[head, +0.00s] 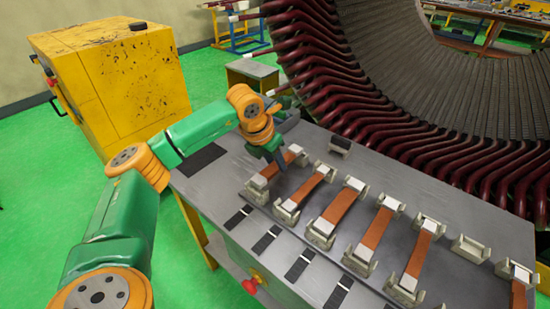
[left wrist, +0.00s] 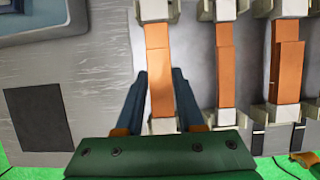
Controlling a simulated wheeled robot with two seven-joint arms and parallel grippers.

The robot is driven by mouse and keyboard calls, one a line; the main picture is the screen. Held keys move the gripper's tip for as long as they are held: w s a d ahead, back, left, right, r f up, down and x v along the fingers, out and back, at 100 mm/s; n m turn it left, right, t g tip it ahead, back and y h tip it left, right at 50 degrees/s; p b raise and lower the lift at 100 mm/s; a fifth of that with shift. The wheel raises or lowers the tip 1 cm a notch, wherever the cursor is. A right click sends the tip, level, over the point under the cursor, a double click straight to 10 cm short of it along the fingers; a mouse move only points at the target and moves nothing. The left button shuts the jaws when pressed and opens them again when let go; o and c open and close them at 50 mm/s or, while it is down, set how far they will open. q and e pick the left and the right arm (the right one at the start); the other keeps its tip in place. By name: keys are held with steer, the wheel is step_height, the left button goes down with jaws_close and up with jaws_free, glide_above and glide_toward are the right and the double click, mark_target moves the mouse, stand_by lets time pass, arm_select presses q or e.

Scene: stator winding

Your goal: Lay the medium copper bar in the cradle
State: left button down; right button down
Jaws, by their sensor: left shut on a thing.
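My left gripper (head: 277,160) points down at the leftmost cradle (head: 257,187) on the grey table. It is shut on a copper bar (left wrist: 160,85), with one finger along each side of it in the left wrist view (left wrist: 161,92). The bar runs along the line between the cradle's two pale end blocks and looks slightly turned. My right gripper is not in view.
Several more copper bars, such as this one (head: 338,209), lie in cradles to the right. A pale block (head: 470,247) stands among them. The large stator (head: 390,100) with dark red coil ends rises behind the table. A yellow cabinet (head: 115,85) stands at left.

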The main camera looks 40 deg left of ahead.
arm_select(q)
steer(key=shift+d+f+b, duration=0.15)
steer(key=shift+f+b, duration=0.15)
steer(key=shift+f, duration=0.35)
steer(key=shift+d, duration=0.1)
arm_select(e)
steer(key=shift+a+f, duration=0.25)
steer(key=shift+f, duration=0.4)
arm_select(q)
steer(key=shift+r, duration=0.1)
steer(key=shift+c, duration=2.2)
jaws_free()
steer(key=shift+s, duration=0.1)
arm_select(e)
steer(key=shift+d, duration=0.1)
